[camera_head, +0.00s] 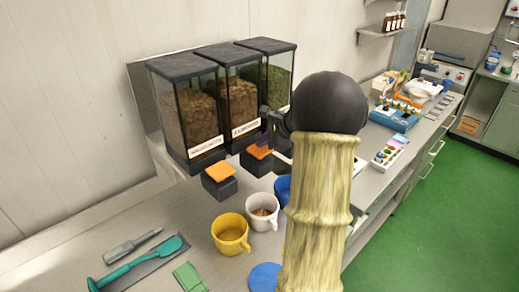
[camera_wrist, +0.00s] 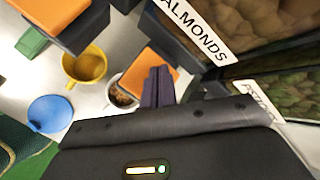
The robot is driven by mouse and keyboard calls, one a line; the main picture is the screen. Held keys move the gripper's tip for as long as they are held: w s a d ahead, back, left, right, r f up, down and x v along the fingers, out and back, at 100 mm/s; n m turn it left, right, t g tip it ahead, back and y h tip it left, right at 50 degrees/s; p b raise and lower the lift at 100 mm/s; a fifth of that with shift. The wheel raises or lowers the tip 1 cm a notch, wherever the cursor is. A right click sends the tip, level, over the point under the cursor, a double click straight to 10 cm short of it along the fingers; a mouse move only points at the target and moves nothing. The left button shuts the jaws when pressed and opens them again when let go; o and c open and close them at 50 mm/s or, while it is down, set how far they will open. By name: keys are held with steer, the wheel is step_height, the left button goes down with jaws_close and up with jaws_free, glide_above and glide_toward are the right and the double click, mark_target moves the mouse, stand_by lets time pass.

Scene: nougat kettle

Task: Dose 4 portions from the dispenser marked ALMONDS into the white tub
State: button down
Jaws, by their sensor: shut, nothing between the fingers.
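The ALMONDS dispenser is the middle of three clear bins (camera_head: 240,100); its label shows in the wrist view (camera_wrist: 197,32). Its orange paddle (camera_head: 259,152) also shows in the wrist view (camera_wrist: 152,62). The white tub (camera_head: 263,224) stands on the counter in front of it, with brown pieces inside; the wrist view shows part of it (camera_wrist: 112,90). My gripper (camera_wrist: 158,72) is shut and empty, its fingertips over the orange paddle in the wrist view. I cannot tell whether they touch it. In the head view my arm hides most of the gripper.
A yellow cup (camera_head: 230,235) stands left of the white tub, and a blue one (camera_head: 282,188) is partly hidden behind my arm. A blue disc (camera_head: 265,278) lies in front. Neighbouring dispensers (camera_head: 187,105) (camera_head: 280,80) flank the middle one. A teal spoon (camera_head: 140,262) lies at left.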

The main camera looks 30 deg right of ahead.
mark_target(263, 149)
steer(key=shift+f+b, duration=0.9)
steer(key=shift+f, duration=0.15)
stand_by(1.0)
stand_by(0.4)
steer(key=shift+r+p, duration=1.2)
steer(key=shift+r, duration=0.25)
steer(key=shift+r+p, duration=2.05)
steer(key=shift+r, duration=0.55)
steer(key=shift+f, duration=0.1)
stand_by(0.5)
